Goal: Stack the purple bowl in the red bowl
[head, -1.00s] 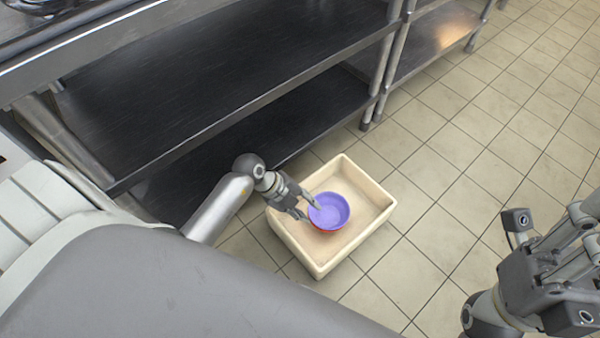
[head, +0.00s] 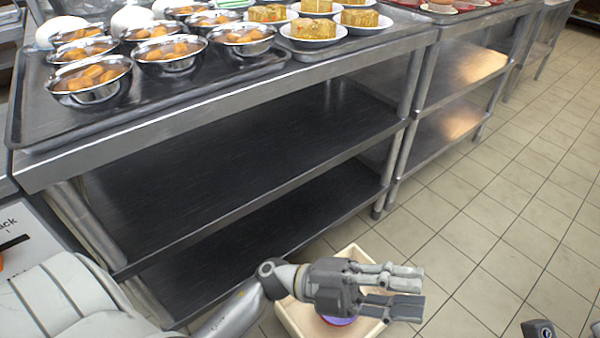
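The purple bowl (head: 338,320) shows only as a sliver of rim below my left gripper, inside the cream bin (head: 293,318). The rest of it is hidden by the gripper and the frame's bottom edge.
A steel table (head: 300,82) stands behind the bin, with empty dark shelves (head: 240,160) below. Tiled floor (head: 480,230) is clear at right.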

